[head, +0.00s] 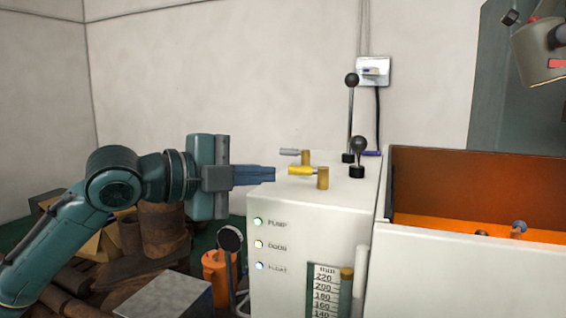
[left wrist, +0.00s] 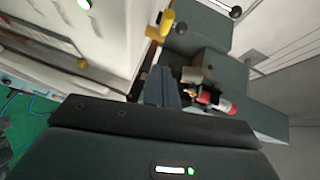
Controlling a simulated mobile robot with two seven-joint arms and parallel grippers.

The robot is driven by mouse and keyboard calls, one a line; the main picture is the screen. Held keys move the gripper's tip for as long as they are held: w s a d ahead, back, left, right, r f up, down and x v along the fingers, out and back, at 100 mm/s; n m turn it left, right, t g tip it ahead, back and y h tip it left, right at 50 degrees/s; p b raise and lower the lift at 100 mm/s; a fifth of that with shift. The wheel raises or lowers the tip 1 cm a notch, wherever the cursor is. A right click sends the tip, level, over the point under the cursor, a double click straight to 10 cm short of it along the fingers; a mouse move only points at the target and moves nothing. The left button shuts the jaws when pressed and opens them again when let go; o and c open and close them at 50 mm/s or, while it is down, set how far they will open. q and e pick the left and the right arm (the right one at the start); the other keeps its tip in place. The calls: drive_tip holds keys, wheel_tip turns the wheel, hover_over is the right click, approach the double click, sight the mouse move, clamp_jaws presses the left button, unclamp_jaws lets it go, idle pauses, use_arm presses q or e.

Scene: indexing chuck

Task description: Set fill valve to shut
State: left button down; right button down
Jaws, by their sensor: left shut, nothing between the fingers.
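Two small valves stand on top of the white machine cabinet. One has a yellow handle (head: 302,171) on a brass post, its handle pointing left toward my gripper; the other has a grey handle (head: 289,151) and stands behind it. I cannot tell from any label which is the fill valve. My left gripper (head: 272,174) is shut and empty, level at the cabinet's left edge, its tips a little left of the yellow handle and seemingly apart from it. In the left wrist view, the shut fingers (left wrist: 161,88) point toward a yellow handle (left wrist: 167,22). My right gripper is not seen.
Two upright levers with black knobs (head: 352,80) (head: 358,145) rise behind the valves. The white cabinet (head: 300,215) has lit lamps and a level scale (head: 324,290) on its front. An open orange-lined tank (head: 460,180) stands at right. Rusty scrap (head: 160,230) lies at left.

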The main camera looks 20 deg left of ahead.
sight(304, 171)
use_arm(q)
drive_tip(key=w, duration=0.2)
drive_tip(key=w+d+p, duration=0.1)
drive_tip(key=w, duration=0.1)
drive_tip(key=w+d+f, duration=0.1)
drive_tip(key=w, duration=0.1)
drive_tip(key=shift+w, duration=0.25)
drive_tip(key=shift+w+f, duration=0.2)
drive_tip(key=shift+w, duration=0.25)
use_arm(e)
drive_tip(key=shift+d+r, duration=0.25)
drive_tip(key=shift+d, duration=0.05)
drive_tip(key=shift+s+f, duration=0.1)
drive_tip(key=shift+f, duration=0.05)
use_arm(q)
drive_tip(key=shift+p, duration=0.3)
